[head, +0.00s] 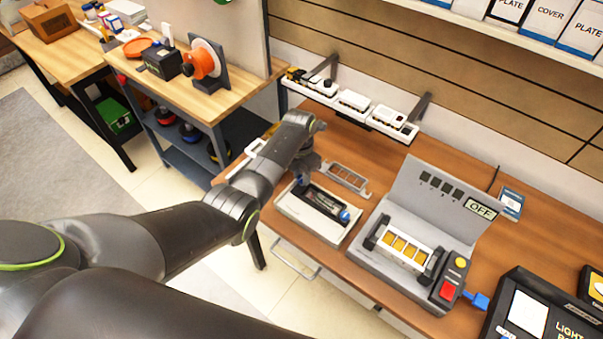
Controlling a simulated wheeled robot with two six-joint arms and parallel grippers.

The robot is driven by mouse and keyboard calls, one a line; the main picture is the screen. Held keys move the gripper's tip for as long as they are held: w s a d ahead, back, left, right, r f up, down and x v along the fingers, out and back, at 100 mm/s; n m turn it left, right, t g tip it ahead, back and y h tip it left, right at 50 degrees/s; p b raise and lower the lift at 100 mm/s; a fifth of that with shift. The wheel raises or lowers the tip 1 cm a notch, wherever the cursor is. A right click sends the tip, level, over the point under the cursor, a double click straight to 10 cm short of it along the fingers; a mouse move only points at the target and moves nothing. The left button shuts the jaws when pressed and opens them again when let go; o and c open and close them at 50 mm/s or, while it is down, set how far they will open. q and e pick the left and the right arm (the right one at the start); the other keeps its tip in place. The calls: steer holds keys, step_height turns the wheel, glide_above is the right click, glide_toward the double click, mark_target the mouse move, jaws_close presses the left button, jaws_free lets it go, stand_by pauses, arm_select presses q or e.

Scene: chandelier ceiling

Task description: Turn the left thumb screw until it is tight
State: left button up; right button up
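A pale fixture (296,213) with a dark recessed middle lies on the wooden bench. A blue thumb screw (346,215) shows at its right end. My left gripper (303,179) points down at the fixture's left end, where the left thumb screw would be. A small bluish patch shows at the fingertips, but the gripper hides most of that end. I cannot tell whether the fingers are open or shut, or touching the screw. My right gripper is not in view.
A grey machine (390,275) with an "OFF" display, yellow cells and a red button stands right of the fixture. A metal frame (347,179) lies just behind the fixture. White trays (352,105) hang on the wall behind. A black box (545,310) stands at lower right.

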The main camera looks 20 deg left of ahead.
arm_select(q)
steer(key=c, duration=0.5)
